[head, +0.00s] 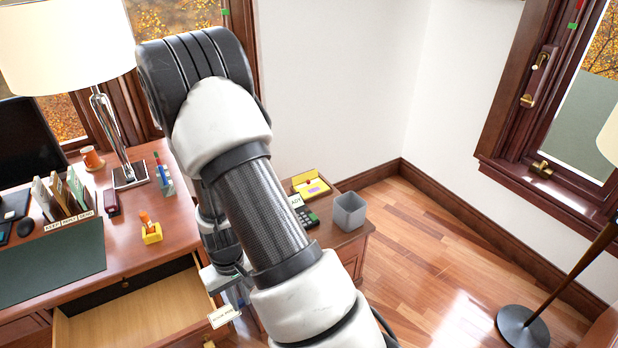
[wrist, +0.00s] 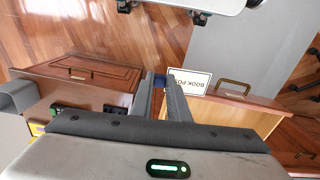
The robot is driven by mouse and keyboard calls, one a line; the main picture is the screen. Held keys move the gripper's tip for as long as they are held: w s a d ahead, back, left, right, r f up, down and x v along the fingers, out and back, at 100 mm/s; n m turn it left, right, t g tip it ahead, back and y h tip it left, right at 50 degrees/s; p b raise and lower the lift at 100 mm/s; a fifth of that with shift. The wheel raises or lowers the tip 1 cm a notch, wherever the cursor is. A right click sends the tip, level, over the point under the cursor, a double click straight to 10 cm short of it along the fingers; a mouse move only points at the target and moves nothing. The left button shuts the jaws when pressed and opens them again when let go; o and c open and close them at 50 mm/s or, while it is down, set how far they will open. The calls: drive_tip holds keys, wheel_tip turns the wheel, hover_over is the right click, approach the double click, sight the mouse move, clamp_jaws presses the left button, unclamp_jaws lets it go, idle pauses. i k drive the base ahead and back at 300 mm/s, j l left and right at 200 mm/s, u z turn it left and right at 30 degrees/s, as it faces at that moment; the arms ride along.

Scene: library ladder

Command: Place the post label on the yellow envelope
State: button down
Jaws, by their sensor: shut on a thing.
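My gripper (wrist: 160,82) is shut on the post label (wrist: 196,82), a small white card with dark print that seems to read "BOOK POST" in the wrist view. In the head view the label (head: 223,316) hangs below my gripper, in front of the open desk drawer's right end. My forearm hides most of the gripper in the head view.
The wooden desk (head: 185,220) stands at left with its drawer (head: 140,310) pulled open. It carries a lamp (head: 107,120), a file sorter (head: 62,195) and a yellow stamp holder (head: 151,233).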

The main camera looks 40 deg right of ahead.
sight(314, 189)
drive_tip(key=l+u, duration=0.5)
drive_tip(key=l, duration=1.4)
drive_tip(key=l+u, duration=0.15)
drive_tip(key=l, duration=0.45)
drive_tip(key=l+u, duration=0.15)
drive_tip(key=l, duration=0.4)
drive_tip(key=l+u, duration=0.15)
drive_tip(key=l, duration=0.45)
drive_tip(key=k+l+u, duration=0.15)
drive_tip(key=l, duration=0.4)
drive_tip(key=k+l+u, duration=0.15)
drive_tip(key=l, duration=0.4)
drive_tip(key=l+u, duration=0.25)
drive_tip(key=l, duration=0.7)
drive_tip(key=l+u, duration=0.25)
drive_tip(key=l, duration=0.7)
drive_tip(key=i+l+u, duration=0.1)
drive_tip(key=l, duration=0.2)
drive_tip(key=i+l+u, duration=0.1)
drive_tip(key=l, duration=0.2)
drive_tip(key=i+l+u, duration=0.1)
drive_tip(key=l, duration=0.25)
